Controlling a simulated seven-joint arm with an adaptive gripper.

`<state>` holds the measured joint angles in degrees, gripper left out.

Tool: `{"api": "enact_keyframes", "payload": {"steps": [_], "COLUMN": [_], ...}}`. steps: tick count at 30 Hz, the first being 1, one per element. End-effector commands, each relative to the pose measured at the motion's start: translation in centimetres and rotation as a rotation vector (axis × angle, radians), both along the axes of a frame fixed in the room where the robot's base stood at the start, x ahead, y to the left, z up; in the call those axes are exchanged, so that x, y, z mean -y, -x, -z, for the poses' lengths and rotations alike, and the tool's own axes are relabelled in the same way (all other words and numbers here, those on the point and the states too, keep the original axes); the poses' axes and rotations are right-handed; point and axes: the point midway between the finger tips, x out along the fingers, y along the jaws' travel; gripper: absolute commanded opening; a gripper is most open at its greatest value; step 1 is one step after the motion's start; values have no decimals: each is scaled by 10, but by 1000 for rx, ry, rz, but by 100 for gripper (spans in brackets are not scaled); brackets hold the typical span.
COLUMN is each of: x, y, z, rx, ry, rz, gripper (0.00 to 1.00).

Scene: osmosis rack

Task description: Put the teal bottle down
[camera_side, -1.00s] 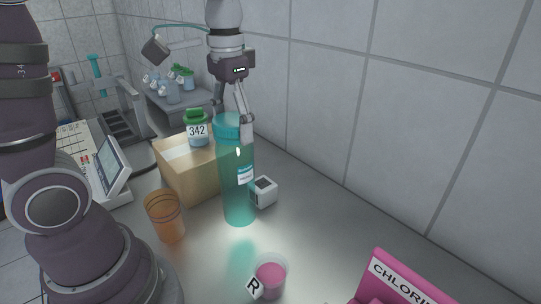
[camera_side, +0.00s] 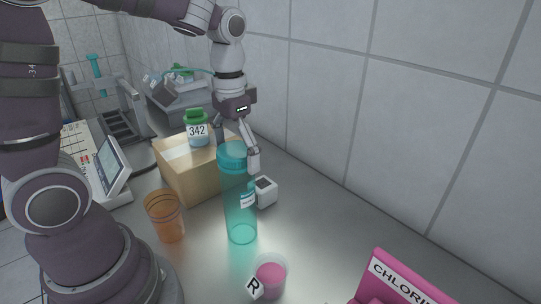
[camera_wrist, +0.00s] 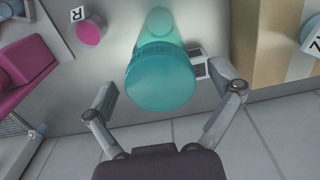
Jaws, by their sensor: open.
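My gripper (camera_wrist: 172,92) is open, with one finger on each side of the lid and visible gaps in the wrist view. In the side view my gripper (camera_side: 237,147) is at lid height just behind the bottle. The far finger is partly hidden there.
A small white cube (camera_side: 264,191) sits close behind the bottle. A cardboard box (camera_side: 185,175) carries a green-capped bottle (camera_side: 197,130) labelled 342. An orange cup (camera_side: 165,215), a pink-filled cup (camera_side: 270,276) and a pink chloride box (camera_side: 400,280) stand around.

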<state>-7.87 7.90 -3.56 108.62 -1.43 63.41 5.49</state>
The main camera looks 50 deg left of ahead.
Motion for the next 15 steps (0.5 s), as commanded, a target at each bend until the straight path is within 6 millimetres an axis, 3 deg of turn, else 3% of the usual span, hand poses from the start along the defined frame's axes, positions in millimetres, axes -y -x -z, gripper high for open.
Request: {"api": "enact_keyframes", "payload": {"steps": [5, 8, 15], "x": [0, 0, 1], "y": [0, -1, -1], "z": [-2, -15, -80], "rx": [1, 5, 9], "ry": [0, -1, 0], "rz": [0, 0, 1], "gripper": [90, 90, 90]}}
